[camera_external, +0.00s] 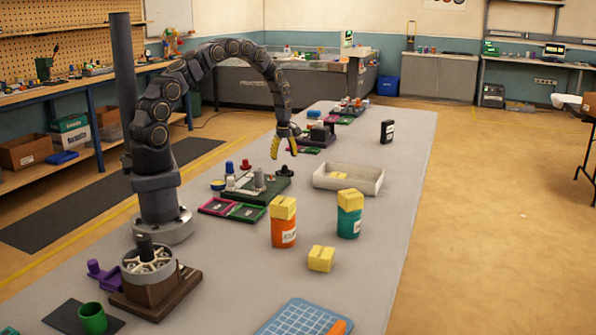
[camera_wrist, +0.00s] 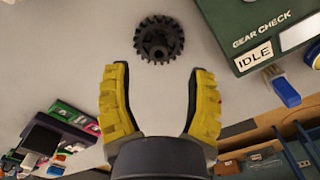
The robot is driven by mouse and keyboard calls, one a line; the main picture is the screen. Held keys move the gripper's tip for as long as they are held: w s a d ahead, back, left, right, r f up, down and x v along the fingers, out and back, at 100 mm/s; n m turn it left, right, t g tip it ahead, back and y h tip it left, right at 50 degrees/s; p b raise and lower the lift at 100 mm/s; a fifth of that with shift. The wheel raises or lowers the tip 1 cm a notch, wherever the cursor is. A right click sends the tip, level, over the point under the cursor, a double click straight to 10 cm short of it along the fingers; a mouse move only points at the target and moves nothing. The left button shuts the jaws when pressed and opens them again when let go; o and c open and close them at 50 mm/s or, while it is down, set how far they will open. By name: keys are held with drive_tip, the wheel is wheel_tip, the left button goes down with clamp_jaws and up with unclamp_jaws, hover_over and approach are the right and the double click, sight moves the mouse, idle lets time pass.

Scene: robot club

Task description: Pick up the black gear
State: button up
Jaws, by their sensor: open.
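The black gear (camera_wrist: 158,40) is a dark toothed disc with a raised hub, lying flat on the pale table in the wrist view. It lies just beyond my gripper's fingertips, roughly centred between them. In the external view a small dark shape (camera_external: 284,171) at the far right corner of the green device looks like this gear. My gripper (camera_external: 283,152) hangs above it with its yellow fingers pointing down. In the wrist view the two yellow fingers of my gripper (camera_wrist: 160,72) are apart with nothing between them.
A green gear check box (camera_wrist: 245,25) reading IDLE stands beside the gear; it also shows in the external view (camera_external: 240,190). A white tray (camera_external: 365,187) and a black box (camera_external: 387,132) stand to the right. The table's right side is mostly clear.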

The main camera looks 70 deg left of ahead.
sight(284, 169)
wheel_tip(284, 169, down, 5)
drive_tip(key=shift+d+f, duration=0.1)
drive_tip(key=shift+f, duration=0.1)
drive_tip(key=shift+w, duration=0.1)
drive_tip(key=shift+c, duration=0.3)
clamp_jaws()
